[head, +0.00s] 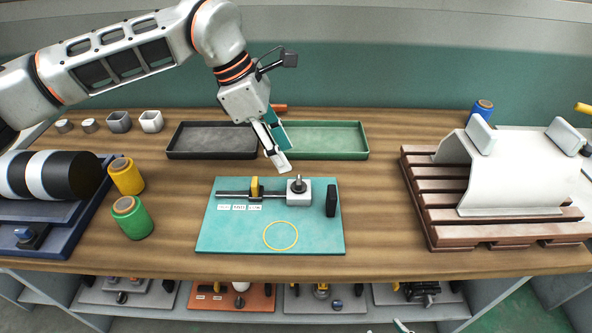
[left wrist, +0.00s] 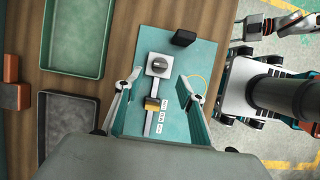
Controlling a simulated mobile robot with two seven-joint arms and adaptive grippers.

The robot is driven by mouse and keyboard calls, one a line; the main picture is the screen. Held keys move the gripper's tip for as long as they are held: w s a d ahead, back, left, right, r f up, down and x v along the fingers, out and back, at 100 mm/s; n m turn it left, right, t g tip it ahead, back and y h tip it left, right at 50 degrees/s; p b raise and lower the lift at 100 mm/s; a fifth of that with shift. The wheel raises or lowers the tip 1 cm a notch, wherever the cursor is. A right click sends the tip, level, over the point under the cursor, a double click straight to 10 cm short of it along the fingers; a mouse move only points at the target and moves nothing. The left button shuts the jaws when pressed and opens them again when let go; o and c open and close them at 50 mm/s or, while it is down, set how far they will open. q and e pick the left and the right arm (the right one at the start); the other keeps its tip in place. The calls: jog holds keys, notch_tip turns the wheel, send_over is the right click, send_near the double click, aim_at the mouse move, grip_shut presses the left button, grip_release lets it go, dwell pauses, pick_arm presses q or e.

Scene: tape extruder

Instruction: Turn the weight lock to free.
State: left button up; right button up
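A teal board (head: 225,240) lies on the bench with a metal rail and a yellow slider (head: 255,188) on it. Small white labels (head: 239,208) lie beside the rail; their text is too small to read. A grey block (head: 299,195) with a round knob (head: 298,184) stands at the rail's right end. I cannot tell which part is the weight lock. My left gripper (head: 279,160) hangs above the board's back edge, near the knob. In the left wrist view the gripper (left wrist: 160,90) is open and empty, its fingers either side of the rail, slider (left wrist: 152,103) and knob (left wrist: 158,66).
A black block (head: 331,200) stands at the board's right side. A black tray (head: 190,155) and a green tray (head: 345,155) lie behind. Yellow (head: 126,175) and green (head: 131,217) spools stand left. A slatted rack (head: 440,225) with a white sheet stands right.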

aim_at(299, 179)
pick_arm(q)
jog(key=b+x, duration=0.1)
jog(key=x, duration=0.6)
jog(key=shift+d+f, duration=0.2)
jog(key=shift+f, duration=0.15)
grip_shut()
